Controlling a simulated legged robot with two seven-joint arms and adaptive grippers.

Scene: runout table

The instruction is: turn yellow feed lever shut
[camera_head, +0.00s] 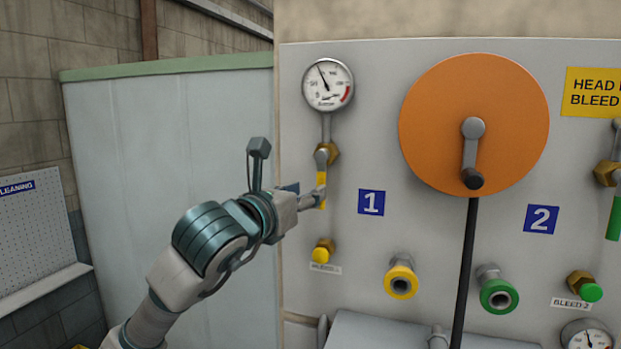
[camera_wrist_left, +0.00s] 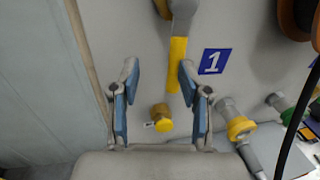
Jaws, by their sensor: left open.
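The yellow feed lever (camera_head: 322,180) hangs straight down from a brass valve (camera_head: 327,153) below a pressure gauge (camera_head: 328,85), left of the blue 1 sign (camera_head: 371,203). My left gripper (camera_head: 308,194) is at the lever's lower end, reaching in from the left. In the left wrist view the open blue-padded jaws (camera_wrist_left: 158,78) point at the panel. There the yellow lever (camera_wrist_left: 177,66) reaches down to the right fingertip, on the inner side of that finger. I cannot tell if they touch. My right gripper is not in view.
A yellow-capped bleed fitting (camera_head: 322,250) sits below the lever, with a yellow port (camera_head: 401,281) to its right. An orange disc with a crank (camera_head: 430,120) and a black hose (camera_head: 465,270) stand further right. A pale cabinet (camera_head: 170,160) is on the left.

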